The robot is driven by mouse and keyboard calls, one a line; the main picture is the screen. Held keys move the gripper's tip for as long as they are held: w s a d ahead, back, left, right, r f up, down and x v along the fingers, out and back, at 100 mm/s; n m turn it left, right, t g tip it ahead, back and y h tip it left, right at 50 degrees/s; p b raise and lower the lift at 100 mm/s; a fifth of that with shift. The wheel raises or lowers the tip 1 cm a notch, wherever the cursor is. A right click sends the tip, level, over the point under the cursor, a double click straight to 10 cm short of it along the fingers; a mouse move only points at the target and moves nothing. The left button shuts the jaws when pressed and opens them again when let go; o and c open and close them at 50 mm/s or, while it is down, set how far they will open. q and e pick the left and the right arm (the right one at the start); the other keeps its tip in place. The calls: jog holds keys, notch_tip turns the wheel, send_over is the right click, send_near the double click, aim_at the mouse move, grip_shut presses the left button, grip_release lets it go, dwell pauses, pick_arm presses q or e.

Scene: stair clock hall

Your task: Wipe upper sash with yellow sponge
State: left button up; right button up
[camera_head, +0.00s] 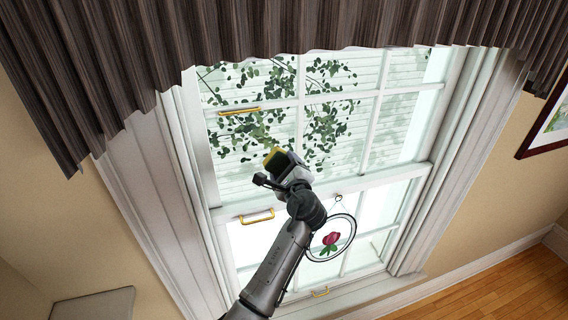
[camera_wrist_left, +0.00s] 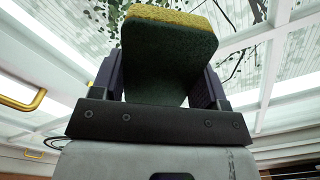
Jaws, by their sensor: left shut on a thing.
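My left gripper (camera_head: 277,163) reaches up from the bottom in the head view, in front of the window near the bottom of the upper sash (camera_head: 377,107). It is shut on the yellow sponge (camera_head: 272,155). In the left wrist view the sponge (camera_wrist_left: 168,50) sits between the two fingers (camera_wrist_left: 160,85), its yellow layer outward and its dark green layer toward the palm. The upper sash's panes and bars show behind it in the left wrist view (camera_wrist_left: 262,62). I cannot tell whether the sponge touches the glass. My right gripper is not in view.
A round flower ornament (camera_head: 331,238) hangs at the lower sash, right of my left arm. Yellow handles are on the window (camera_head: 257,216) (camera_head: 240,111). A dark pleated valance (camera_head: 250,25) overhangs the top. A framed picture (camera_head: 550,125) hangs at right.

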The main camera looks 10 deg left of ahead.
pick_arm(q)
jog(key=shift+s+d+r+p, duration=0.1)
jog(key=shift+s+d+p, duration=0.25)
jog(key=shift+s+p, duration=0.35)
jog(key=shift+s+d+p, duration=0.3)
jog(key=shift+s+p, duration=0.15)
jog(key=shift+s, duration=0.2)
jog(key=s+a+f+b, duration=0.3)
jog(key=a+f+b, duration=0.4)
jog(key=a, duration=0.5)
jog(key=shift+r+b+x, duration=0.15)
jog(key=shift+b+x, duration=0.5)
jog(key=shift+x, duration=0.35)
jog(key=shift+r+b+x, duration=0.1)
jog(key=shift+b+x, duration=0.5)
jog(key=shift+x, duration=0.4)
jog(key=shift+w, duration=0.25)
